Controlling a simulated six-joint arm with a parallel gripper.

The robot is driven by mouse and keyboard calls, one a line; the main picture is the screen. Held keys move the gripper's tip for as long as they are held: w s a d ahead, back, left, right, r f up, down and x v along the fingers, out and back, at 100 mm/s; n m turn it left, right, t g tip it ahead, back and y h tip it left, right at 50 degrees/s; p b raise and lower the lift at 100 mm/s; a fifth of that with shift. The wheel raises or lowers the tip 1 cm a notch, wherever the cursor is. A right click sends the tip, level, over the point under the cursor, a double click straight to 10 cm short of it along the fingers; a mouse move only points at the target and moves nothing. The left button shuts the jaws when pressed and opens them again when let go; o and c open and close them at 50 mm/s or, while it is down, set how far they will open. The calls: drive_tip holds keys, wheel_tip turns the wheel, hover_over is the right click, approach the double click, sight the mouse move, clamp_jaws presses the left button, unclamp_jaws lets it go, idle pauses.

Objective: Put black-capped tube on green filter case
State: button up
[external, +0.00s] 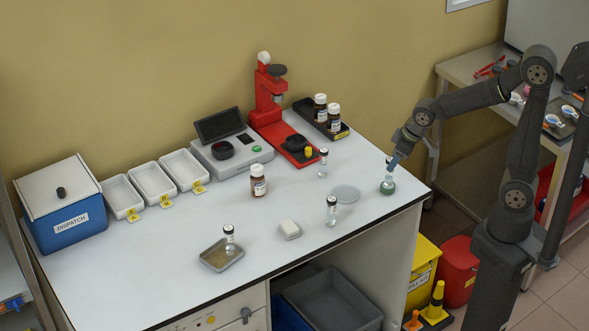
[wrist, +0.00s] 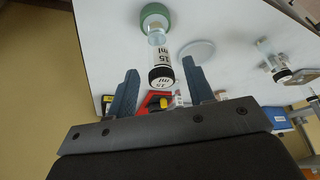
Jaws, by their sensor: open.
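The black-capped tube (wrist: 160,50) has a clear body and a "15 ml" label. In the wrist view its lower end meets the green filter case (wrist: 155,17), and it appears to stand upright on it. The external view shows the green filter case (external: 387,188) near the right edge of the white bench, with the tube (external: 389,177) above it, partly hidden by my gripper (external: 393,163). My gripper (wrist: 160,66) is open, with one blue finger on each side of the black cap and visible gaps on both sides.
Similar small tubes stand by the red press (external: 323,163), near the front edge (external: 331,211) and in a metal tray (external: 222,256). A clear round dish (external: 346,194) lies left of the green case. A brown bottle (external: 258,181) stands mid-bench. The bench's right edge is close.

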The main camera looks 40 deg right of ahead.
drive_tip(key=v, duration=0.6)
idle(0.3)
drive_tip(key=x, duration=1.2)
drive_tip(key=shift+f, duration=0.15)
drive_tip(key=shift+r, duration=0.25)
